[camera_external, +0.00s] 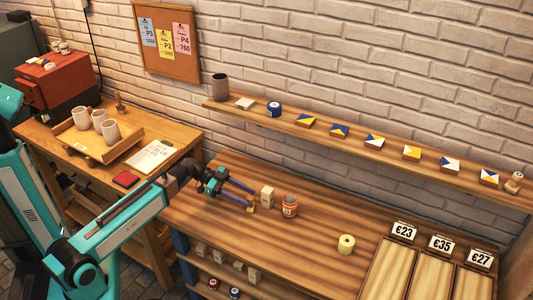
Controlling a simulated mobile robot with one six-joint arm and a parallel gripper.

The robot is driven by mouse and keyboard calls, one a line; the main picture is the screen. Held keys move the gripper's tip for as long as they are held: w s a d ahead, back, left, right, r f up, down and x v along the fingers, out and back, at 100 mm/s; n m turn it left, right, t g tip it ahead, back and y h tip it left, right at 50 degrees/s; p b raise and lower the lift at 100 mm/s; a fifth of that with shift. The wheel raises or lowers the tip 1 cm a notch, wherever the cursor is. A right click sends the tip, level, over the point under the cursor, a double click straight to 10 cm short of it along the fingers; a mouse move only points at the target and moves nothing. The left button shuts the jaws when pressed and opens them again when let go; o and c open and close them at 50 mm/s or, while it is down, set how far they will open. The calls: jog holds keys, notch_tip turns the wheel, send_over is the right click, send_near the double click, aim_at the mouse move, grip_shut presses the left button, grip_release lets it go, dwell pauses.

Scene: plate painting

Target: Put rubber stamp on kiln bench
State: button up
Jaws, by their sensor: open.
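My gripper (253,198) is open above the left part of the striped wooden worktable, its two dark fingers pointing right. A small pale upright block (267,197) stands just beyond the fingertips; I cannot tell if they touch it. A small yellowish piece shows at the nearer fingertip. No thing is clearly marked as the rubber stamp. A knobbed wooden piece (514,182) at the right end of the wall shelf and a wooden-handled thing (120,104) on the left bench look stamp-like. The kiln bench (182,136) is the left wooden bench, bearing a red kiln (58,85).
On the kiln bench are a tray (85,150) with several cups, a paper sheet (153,156) and a red pad (126,180). An orange jar (290,206) and a yellow roll (346,244) stand on the worktable. The wall shelf (300,131) holds several tiles.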

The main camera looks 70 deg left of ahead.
jog(key=shift+w+d+f, duration=0.15)
jog(key=shift+w, duration=0.15)
dwell(0.4)
grip_shut()
jog(key=s+d+r+b, duration=0.1)
jog(key=s+r+b, duration=0.2)
jog(key=s+b, duration=0.2)
jog(key=shift+d+r+b, duration=0.3)
jog(key=shift+d+b, duration=0.1)
jog(key=shift+b, duration=0.65)
